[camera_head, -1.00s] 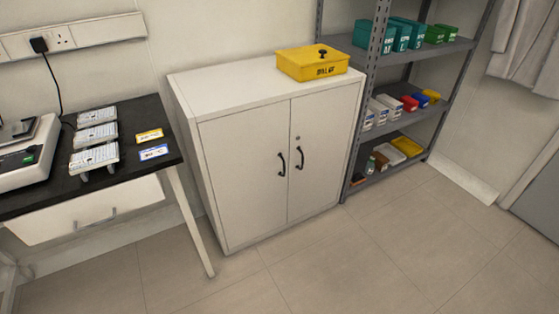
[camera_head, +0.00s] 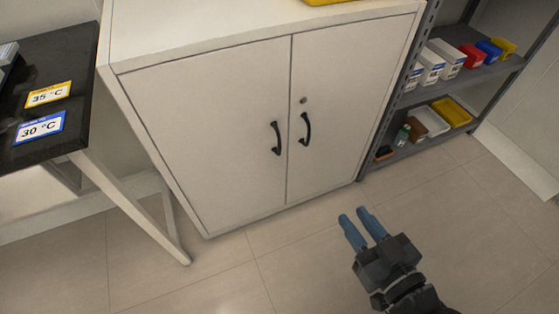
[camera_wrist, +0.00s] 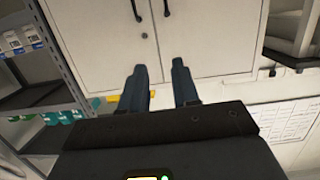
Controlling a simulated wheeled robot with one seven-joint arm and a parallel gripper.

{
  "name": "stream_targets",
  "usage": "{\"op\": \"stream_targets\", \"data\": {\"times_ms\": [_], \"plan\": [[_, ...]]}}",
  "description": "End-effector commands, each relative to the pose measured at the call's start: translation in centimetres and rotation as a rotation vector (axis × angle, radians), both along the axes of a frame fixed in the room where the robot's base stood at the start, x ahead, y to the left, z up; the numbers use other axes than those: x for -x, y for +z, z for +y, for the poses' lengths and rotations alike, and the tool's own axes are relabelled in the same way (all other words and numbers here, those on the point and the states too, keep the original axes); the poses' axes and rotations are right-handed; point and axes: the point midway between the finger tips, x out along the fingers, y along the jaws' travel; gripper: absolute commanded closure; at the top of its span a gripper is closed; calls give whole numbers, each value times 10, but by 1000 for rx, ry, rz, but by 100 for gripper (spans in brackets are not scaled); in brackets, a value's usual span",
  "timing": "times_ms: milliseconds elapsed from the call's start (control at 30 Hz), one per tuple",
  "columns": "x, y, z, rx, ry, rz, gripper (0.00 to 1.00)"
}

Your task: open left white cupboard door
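The white cupboard stands ahead with both doors shut. Its left door (camera_head: 205,135) has a black curved handle (camera_head: 276,138) near the middle seam. The right door (camera_head: 345,95) has a matching handle (camera_head: 306,129) and a small round lock above it. My gripper (camera_head: 357,222) is low at the right, in front of the cupboard and apart from it. Its two blue fingers are apart with nothing between them. The wrist view appears upside down and shows the fingers (camera_wrist: 160,82) pointing at the cupboard doors, with both handles beyond them.
A black-topped table (camera_head: 70,110) with temperature labels stands left of the cupboard, its slanted leg (camera_head: 135,210) close to the cupboard's side. A grey metal shelf (camera_head: 440,90) with boxes and bins stands at the right. The tiled floor (camera_head: 290,270) in front is clear.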

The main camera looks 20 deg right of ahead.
Motion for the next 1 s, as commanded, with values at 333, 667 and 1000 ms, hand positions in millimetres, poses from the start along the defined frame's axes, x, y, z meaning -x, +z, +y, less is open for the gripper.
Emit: {"op": "stream_targets", "data": {"times_ms": [333,667,1000], "plan": [[-160,-109,3,-19,63,-104,70],[-239,-118,9,-30,112,-172,70],[-279,-114,14,-30,116,-177,70]]}}
